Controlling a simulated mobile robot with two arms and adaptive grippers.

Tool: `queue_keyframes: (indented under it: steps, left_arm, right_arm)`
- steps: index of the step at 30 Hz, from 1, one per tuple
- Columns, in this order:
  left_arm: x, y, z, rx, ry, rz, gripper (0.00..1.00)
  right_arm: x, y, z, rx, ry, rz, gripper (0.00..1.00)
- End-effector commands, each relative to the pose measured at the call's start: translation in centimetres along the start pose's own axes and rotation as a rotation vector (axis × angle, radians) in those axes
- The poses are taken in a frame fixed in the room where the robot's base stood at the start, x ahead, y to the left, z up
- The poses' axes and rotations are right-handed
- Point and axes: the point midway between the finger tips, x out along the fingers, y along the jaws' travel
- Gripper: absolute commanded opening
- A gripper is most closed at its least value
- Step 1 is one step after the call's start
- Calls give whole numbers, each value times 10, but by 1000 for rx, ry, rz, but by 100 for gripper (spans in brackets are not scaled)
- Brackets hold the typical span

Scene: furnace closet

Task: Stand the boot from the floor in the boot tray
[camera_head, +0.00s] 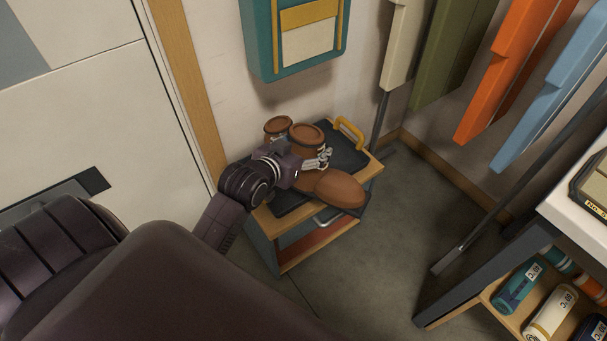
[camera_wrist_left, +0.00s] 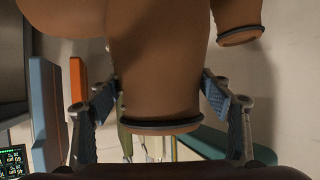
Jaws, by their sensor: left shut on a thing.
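A brown boot (camera_head: 340,188) is upright at the black boot tray (camera_head: 346,154), with its toe toward the front right. My left gripper (camera_head: 312,160) is shut on its shaft; in the left wrist view the blue-padded fingers (camera_wrist_left: 160,95) lie on either side of the boot shaft (camera_wrist_left: 155,60). A second brown boot (camera_head: 278,125) stands behind and to the left, mostly hidden; it also shows in the left wrist view (camera_wrist_left: 238,20). The gripper hides part of the tray, and I cannot tell whether the held boot's sole touches it. My right gripper is out of view.
The tray, with a yellow handle (camera_head: 349,129), lies on a low wooden bench (camera_head: 371,170) against the wall. A teal box (camera_head: 295,38) hangs above. Colored panels (camera_head: 510,70) hang at right. A shelf with cans (camera_head: 548,312) stands at lower right. Floor between is clear.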

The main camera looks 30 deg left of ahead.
Motion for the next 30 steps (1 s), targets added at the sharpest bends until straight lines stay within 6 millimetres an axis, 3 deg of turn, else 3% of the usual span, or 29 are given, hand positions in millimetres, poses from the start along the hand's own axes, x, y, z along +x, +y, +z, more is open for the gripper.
queue_keyframes:
  steps: [8,13,21,30]
  left_arm:
    - [43,-30,31,-143,10,-302,14]
    - [63,-55,38,-276,16,-573,14]
    - [61,-74,24,-439,13,-896,14]
    - [51,-76,15,-490,4,-1014,14]
  right_arm:
    - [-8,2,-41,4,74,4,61]
    - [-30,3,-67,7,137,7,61]
    - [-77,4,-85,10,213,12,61]
    - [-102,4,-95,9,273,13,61]
